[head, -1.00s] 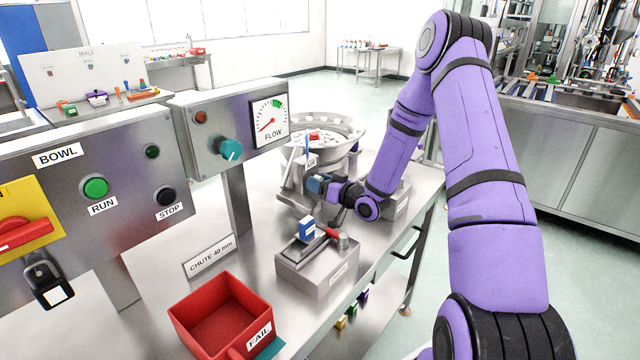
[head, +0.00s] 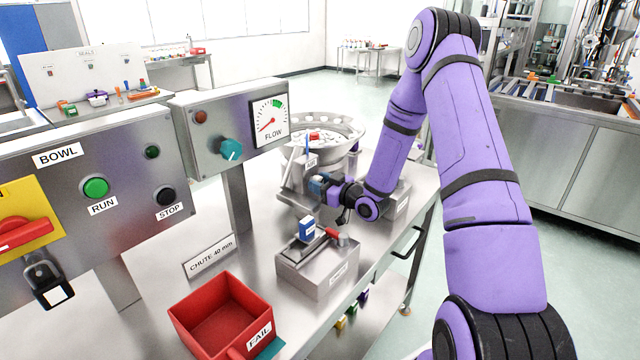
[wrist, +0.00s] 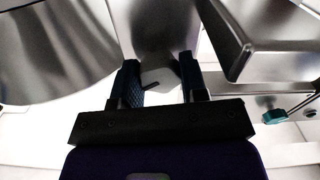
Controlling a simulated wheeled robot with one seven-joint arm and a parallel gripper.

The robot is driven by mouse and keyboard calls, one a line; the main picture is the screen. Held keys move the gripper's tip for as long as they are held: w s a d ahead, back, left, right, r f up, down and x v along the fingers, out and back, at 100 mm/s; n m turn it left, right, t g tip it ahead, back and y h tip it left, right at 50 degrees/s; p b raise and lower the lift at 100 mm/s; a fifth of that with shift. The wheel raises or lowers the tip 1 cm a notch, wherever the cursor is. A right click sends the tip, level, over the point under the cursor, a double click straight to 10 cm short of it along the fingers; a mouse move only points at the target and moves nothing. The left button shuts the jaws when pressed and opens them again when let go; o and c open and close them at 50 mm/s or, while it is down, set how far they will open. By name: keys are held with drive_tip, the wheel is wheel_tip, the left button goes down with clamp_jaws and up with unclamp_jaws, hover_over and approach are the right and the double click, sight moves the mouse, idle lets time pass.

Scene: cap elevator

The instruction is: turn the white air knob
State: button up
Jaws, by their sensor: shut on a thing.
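The white air knob (wrist: 160,84) shows in the wrist view between my two finger pads, a pale rounded shape with a dark mark on it. My gripper (wrist: 162,84) is shut on it, one finger at each side. There the knob is hidden behind the fingers and wrist.
The metal bowl feeder (head: 345,128) stands just behind my gripper. A flow panel (head: 235,132) with a teal knob (head: 231,149) is at left. A steel block (head: 318,272) and a red FAIL bin (head: 222,312) stand nearer on the table.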

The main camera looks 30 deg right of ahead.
drive_tip(key=n, duration=0.5)
drive_tip(key=shift+n, duration=0.3)
drive_tip(key=n, duration=0.5)
drive_tip(key=shift+n, duration=0.3)
drive_tip(key=o, duration=0.9)
drive_tip(key=shift+s, duration=0.1)
drive_tip(key=v, duration=1)
drive_tip(key=shift+s+d, duration=0.1)
drive_tip(key=shift+s, duration=0.2)
